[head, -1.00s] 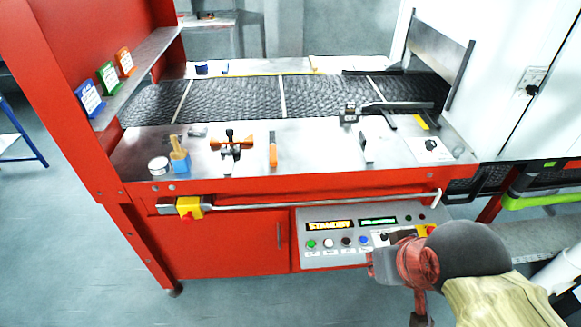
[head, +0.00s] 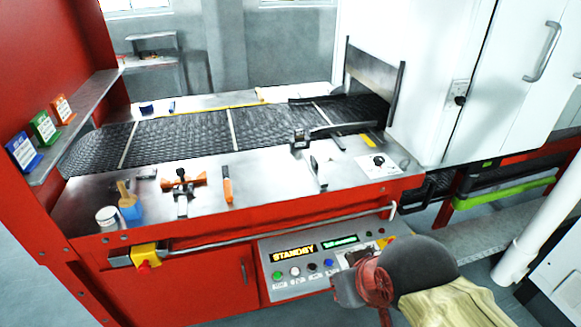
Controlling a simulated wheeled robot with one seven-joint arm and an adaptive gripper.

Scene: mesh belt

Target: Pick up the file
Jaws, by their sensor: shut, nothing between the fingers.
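A slim tool with an orange handle (head: 227,190) and a short grey end lies on the metal ledge in front of the belt. It looks most like the file, but it is too small to be sure. My gripper (head: 345,287) is at the lower right of the head view, in front of the control panel. It is shut and empty, well apart from the tool and nearer to me.
The ledge (head: 270,190) also holds a white tin (head: 107,217), a blue cup with a brush (head: 130,210), an orange-and-black clamp-like tool (head: 183,181) and a grey upright piece (head: 318,172). A rail (head: 290,229) runs along the red front, above the control panel (head: 285,285).

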